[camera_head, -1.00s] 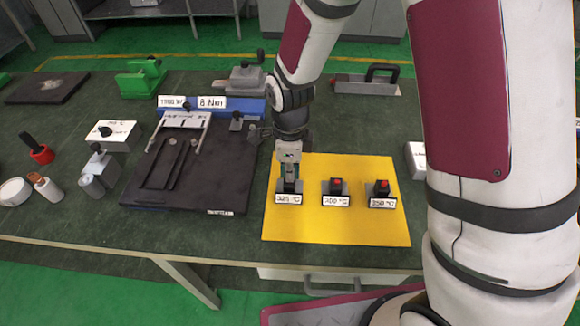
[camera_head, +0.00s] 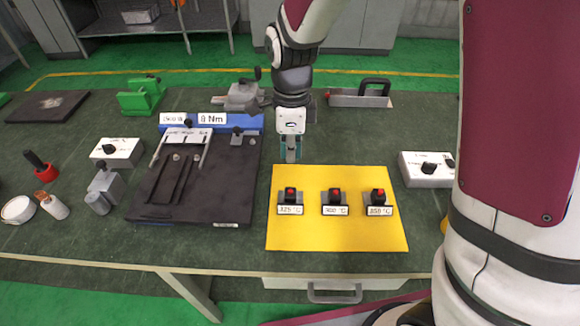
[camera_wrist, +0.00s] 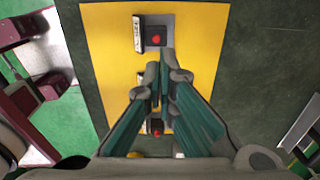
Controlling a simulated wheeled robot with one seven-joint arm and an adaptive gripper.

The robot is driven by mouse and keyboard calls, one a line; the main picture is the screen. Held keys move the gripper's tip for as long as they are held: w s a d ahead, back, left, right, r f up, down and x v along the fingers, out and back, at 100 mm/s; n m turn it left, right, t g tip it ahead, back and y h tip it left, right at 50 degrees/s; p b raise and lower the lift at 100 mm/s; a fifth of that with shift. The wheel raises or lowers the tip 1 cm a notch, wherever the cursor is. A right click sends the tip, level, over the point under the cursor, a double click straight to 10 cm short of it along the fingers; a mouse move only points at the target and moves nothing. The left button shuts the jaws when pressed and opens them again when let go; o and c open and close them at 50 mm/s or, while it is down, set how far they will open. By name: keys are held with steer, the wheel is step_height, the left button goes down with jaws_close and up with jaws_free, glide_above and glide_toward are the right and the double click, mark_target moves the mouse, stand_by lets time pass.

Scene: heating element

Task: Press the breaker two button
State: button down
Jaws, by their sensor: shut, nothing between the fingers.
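Three small breakers with red buttons stand in a row on a yellow mat (camera_head: 335,235): a left one (camera_head: 290,195), a middle one (camera_head: 334,196) and a right one (camera_head: 378,196). Each has a white temperature label in front. My gripper (camera_head: 291,157) is shut and empty, raised just behind the left breaker near the mat's back edge, apart from all three. In the wrist view my fingertips (camera_wrist: 161,78) are together over the mat. One breaker (camera_wrist: 155,37) shows fully at the top there; the other two are partly hidden by my fingers.
A black fixture plate (camera_head: 155,205) lies left of the mat, with a blue torque device (camera_head: 225,119) behind it. A white switch box (camera_head: 425,170) stands to the right. A grey block with a black handle (camera_head: 362,95) is at the back. The mat's front part is clear.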

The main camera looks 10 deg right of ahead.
step_height(320, 180, up, 2)
steer(key=shift+r, duration=0.15)
stand_by(0.6)
steer(key=s+d+r+n+t, duration=0.1)
steer(key=s+d+r+n, duration=0.25)
steer(key=r+n, duration=0.2)
steer(key=s+d+r+n+t, duration=0.2)
steer(key=s+d+r+n, duration=0.15)
steer(key=r, duration=0.25)
steer(key=s+d+r+n+t, duration=0.1)
steer(key=s+d+r+n, duration=0.1)
steer(key=s+n, duration=0.3)
steer(key=s+d+r+n+t, duration=0.1)
steer(key=s+d+r+n, duration=0.1)
steer(key=s+n, duration=0.4)
steer(key=shift+s+r, duration=0.6)
steer(key=shift+r, duration=0.1)
